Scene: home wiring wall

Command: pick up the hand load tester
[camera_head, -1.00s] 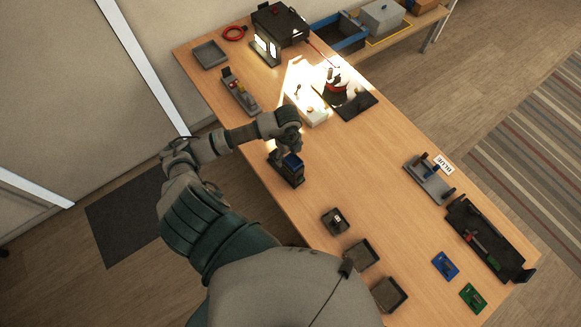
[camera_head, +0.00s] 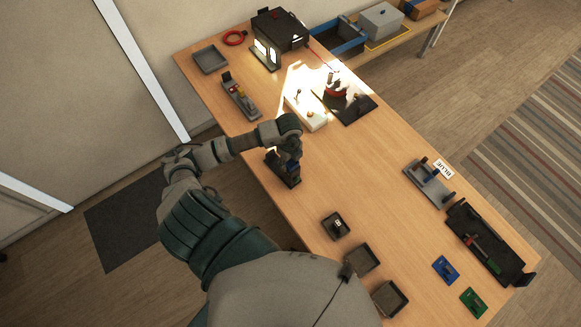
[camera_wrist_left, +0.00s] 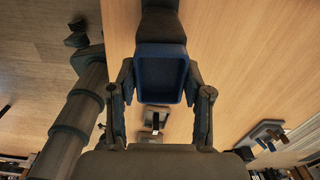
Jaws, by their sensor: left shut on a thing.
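The hand load tester, a dark block with a blue part (camera_head: 272,158), is at the table's near-left edge in the head view. My left gripper (camera_head: 287,160) is over it and hides much of it. In the left wrist view the blue-rimmed part (camera_wrist_left: 161,78) sits between the two fingers of my left gripper (camera_wrist_left: 160,100), and a dark part extends beyond it. The left gripper is shut on it. I cannot tell whether its base touches the table. My right gripper is not in view.
Nearby on the wooden table (camera_head: 350,190) are a small dark box (camera_head: 335,225), a grey device (camera_head: 240,100) and a white board (camera_head: 305,110). Two empty trays (camera_head: 362,259) lie at the near edge. A long black tray (camera_head: 485,242) is at the right. The middle of the table is clear.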

